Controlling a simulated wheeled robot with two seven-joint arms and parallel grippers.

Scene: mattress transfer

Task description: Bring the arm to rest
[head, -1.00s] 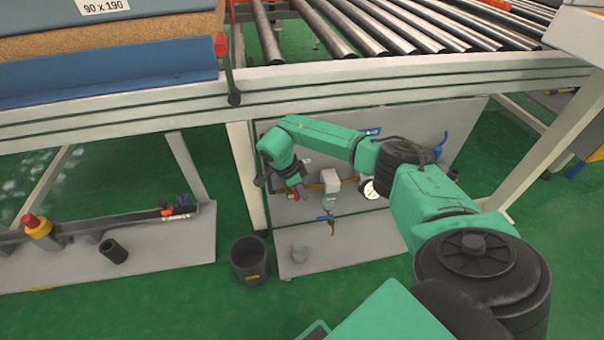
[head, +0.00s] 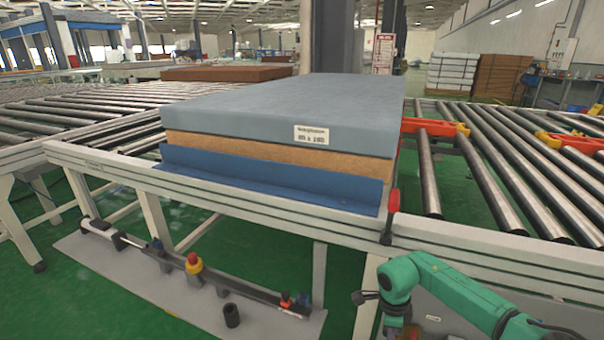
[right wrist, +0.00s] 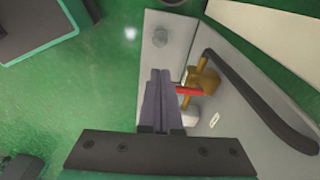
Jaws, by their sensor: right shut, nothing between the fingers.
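My right arm, green with dark joints, comes in at the lower right of the head view and bends down beside the conveyor frame. Its gripper is cut off by the bottom edge there. In the right wrist view my right gripper (right wrist: 160,75) is shut, with its two dark fingers together and empty. It points down over a light grey panel (right wrist: 165,40) and the green floor. A small red part and a brass fitting (right wrist: 203,80) show just right of the fingertips; I cannot tell how far below they are. My left gripper is not in view.
A grey-blue mattress (head: 290,100) lies on a brown layer (head: 280,153) and a blue sheet (head: 270,180) on the roller conveyor. A red-handled lever (head: 393,202) stands at the frame's corner.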

